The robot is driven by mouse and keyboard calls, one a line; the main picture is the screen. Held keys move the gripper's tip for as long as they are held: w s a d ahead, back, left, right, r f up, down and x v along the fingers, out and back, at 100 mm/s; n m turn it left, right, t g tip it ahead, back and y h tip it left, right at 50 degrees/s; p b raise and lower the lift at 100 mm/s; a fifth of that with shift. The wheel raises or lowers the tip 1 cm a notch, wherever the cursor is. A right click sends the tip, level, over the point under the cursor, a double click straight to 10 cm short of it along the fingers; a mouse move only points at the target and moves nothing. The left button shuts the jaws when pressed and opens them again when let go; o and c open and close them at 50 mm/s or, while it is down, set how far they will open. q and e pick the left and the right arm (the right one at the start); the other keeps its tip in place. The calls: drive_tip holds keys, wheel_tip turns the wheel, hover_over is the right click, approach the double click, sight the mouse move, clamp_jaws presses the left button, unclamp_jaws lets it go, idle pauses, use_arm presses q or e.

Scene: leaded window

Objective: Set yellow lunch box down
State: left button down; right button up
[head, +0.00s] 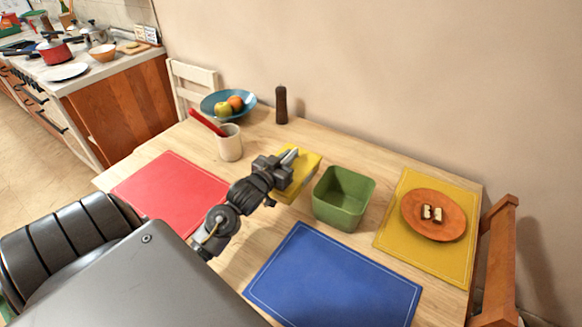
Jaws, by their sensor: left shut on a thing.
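The yellow lunch box (308,166) is in the middle of the head view, left of the green open box. My left gripper (286,162) reaches over it from the left and is shut on it. The gripper hides part of the lunch box's left side. I cannot tell whether the lunch box touches the wooden table (200,150) or is held just above it. My right gripper is not in view.
A green open box (343,197) stands close right of the lunch box. Red (165,190), blue (335,280) and yellow (405,240) placemats lie around. An orange plate (450,226), a cream cup (229,146), a blue fruit bowl (212,108) and a dark mill (281,105) stand on the table.

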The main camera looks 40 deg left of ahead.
use_arm(q)
drive_tip(key=shift+w+d+f, duration=0.15)
drive_tip(key=shift+w+f, duration=0.25)
drive_tip(key=shift+w+d+f, duration=0.1)
drive_tip(key=shift+w+f, duration=0.05)
drive_tip(key=shift+f, duration=1.65)
drive_tip(key=shift+f, duration=0.1)
drive_tip(key=c, duration=1.5)
unclamp_jaws()
